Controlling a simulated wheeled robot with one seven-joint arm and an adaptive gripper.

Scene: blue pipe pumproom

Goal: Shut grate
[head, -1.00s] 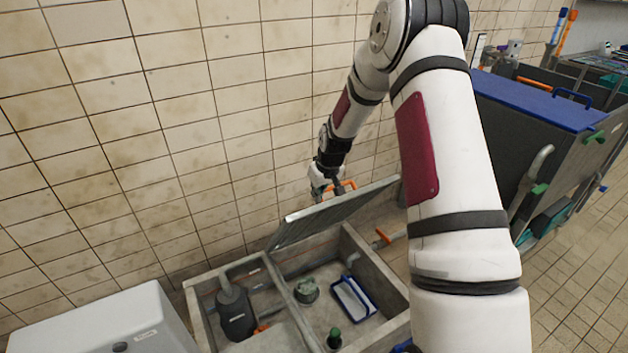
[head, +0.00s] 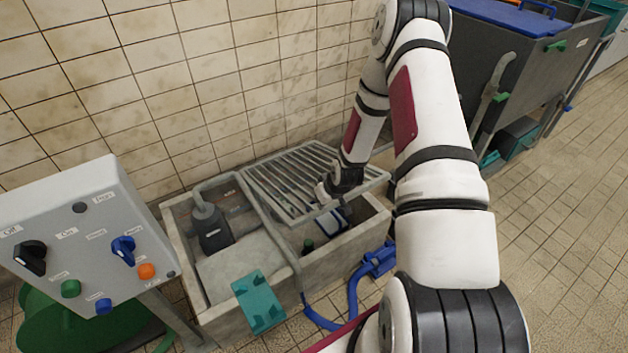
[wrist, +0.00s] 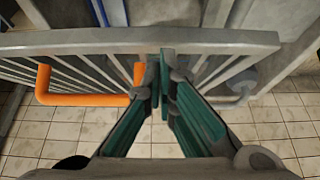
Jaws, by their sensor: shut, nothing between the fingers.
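The grate (head: 290,178) is a grey barred panel over the right part of a concrete pit. In the head view it leans low over the opening, tilted, with its front edge above the pit rim. In the wrist view the grate's frame bar (wrist: 60,48) crosses the picture, and an orange handle (wrist: 88,99) sticks out on the left. My gripper (wrist: 161,85) is shut and empty, its fingertips close to the bar, just right of the handle; I cannot tell if they touch it. In the head view my gripper (head: 326,194) is at the grate's front edge, partly hidden by my wrist.
The concrete pit (head: 340,245) holds a dark pump (head: 210,228) on its left side. A teal bracket (head: 259,302) and a blue hose (head: 352,300) are at its front. A control box (head: 85,240) stands at left, a grey tank (head: 520,65) at right. The tiled wall is behind.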

